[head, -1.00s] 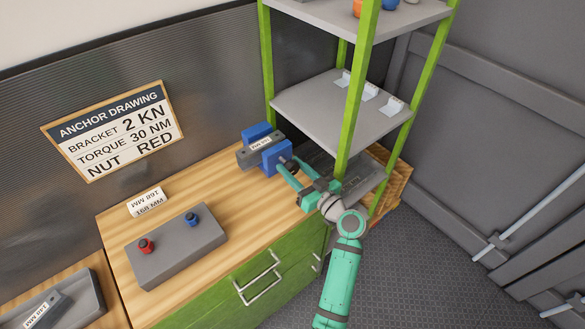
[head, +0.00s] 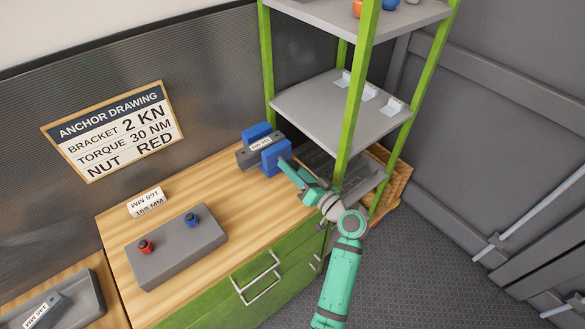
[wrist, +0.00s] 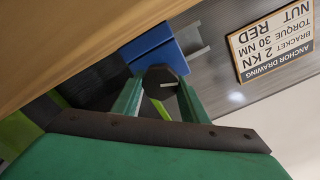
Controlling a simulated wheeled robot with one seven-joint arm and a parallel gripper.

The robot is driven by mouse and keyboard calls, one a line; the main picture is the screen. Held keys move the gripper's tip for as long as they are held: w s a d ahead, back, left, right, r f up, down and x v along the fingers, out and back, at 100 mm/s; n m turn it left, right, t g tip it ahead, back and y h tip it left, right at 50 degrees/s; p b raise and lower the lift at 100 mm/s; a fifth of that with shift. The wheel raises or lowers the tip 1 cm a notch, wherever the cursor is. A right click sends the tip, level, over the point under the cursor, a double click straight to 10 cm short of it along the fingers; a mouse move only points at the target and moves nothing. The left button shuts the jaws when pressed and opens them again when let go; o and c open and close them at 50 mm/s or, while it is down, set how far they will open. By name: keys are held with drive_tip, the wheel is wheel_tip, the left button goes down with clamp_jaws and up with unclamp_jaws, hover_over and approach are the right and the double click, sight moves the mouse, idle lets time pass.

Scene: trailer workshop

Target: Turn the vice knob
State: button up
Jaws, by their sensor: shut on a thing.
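The blue vice (head: 275,158) stands at the right rear of the wooden bench, with a dark grey labelled piece (head: 246,155) between its jaws. In the wrist view a blue part of the vice (wrist: 152,47) shows just beyond the knob. The dark round knob (wrist: 165,76) has a pale line on its face. My gripper (head: 284,164) is at the vice's front right side. In the wrist view its two green fingers (wrist: 161,84) are shut on the knob, one on each side. In the head view the fingers hide the knob.
A green-posted shelf rack (head: 356,100) stands close to the right of my gripper. A grey block (head: 178,250) with a red and a blue knob sits at the bench front. A drawing sign (head: 115,130) hangs on the wall. Floor to the right is free.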

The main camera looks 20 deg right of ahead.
drive_tip(key=shift+s+d+m, duration=0.1)
drive_tip(key=shift+m, duration=1.6)
drive_tip(key=o, duration=1.1)
drive_tip(key=shift+s+d, duration=0.1)
drive_tip(key=v, duration=1)
drive_tip(key=shift+s+d, duration=0.1)
drive_tip(key=shift+s, duration=0.2)
